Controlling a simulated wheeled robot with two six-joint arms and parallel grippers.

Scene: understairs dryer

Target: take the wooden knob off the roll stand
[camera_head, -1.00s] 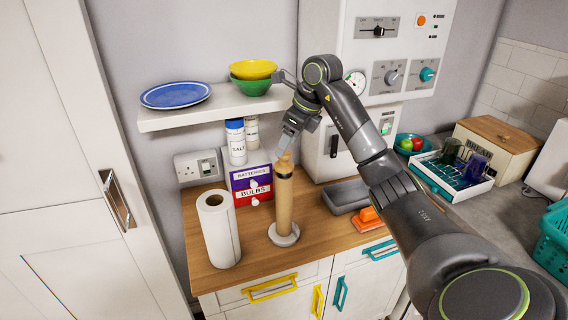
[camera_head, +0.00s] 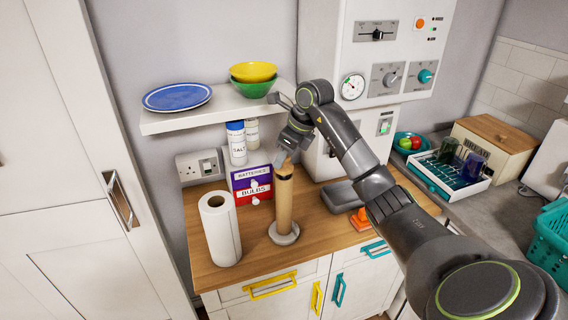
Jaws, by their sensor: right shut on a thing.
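The roll stand (camera_head: 284,210) is an upright light-wood post on a round grey base, standing on the wooden counter. The wooden knob (camera_head: 286,168) is at its top, above a dark ring, and is partly hidden by my fingers. My right gripper (camera_head: 282,160) comes down over the top of the post and is shut on the knob. I cannot tell whether the knob has separated from the post. My left gripper is not in view.
A paper towel roll (camera_head: 220,230) stands left of the post. A box labelled batteries and bulbs (camera_head: 250,184) is behind it. A shelf (camera_head: 215,112) with a plate and bowls hangs above. A grey tray (camera_head: 343,196) and an orange item (camera_head: 362,219) lie right.

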